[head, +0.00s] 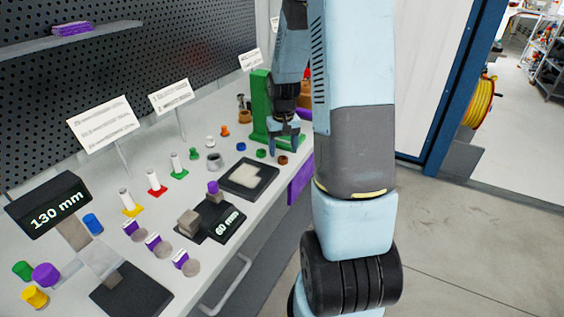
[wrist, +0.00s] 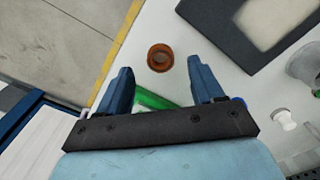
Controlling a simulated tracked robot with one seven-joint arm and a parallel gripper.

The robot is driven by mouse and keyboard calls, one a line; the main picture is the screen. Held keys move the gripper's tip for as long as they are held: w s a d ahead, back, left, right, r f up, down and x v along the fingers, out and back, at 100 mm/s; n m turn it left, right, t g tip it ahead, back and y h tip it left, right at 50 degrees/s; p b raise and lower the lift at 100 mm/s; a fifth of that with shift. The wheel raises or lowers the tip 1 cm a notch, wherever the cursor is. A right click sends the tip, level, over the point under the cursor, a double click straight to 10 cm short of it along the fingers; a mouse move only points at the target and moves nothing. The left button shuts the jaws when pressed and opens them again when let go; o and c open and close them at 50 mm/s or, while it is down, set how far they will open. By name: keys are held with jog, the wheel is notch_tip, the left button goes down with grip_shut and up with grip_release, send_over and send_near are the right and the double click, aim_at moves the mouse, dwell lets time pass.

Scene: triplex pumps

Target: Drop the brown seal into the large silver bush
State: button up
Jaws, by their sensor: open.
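The brown seal (head: 283,160) is a small ring lying on the bench near its front edge. In the wrist view, the brown seal (wrist: 159,58) lies just ahead of and between my fingertips, with its hole facing up. My gripper (head: 285,149) points down above the seal, and its fingers (wrist: 160,72) are apart with nothing between them. The large silver bush (head: 214,161) stands upright on the bench to the left of the seal. In the wrist view, the silver bush (wrist: 303,68) is cut off at the right edge.
A dark tray with a pale centre (head: 248,178) lies between the bush and the bench's front edge. A green stand (head: 261,110) rises behind my gripper. Small green (head: 261,153), blue (head: 241,146) and white (head: 210,142) parts lie nearby.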

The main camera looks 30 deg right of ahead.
aim_at(283, 158)
jog(key=shift+f, duration=1.65)
jog(key=shift+c, duration=0.4)
jog(key=c, duration=1)
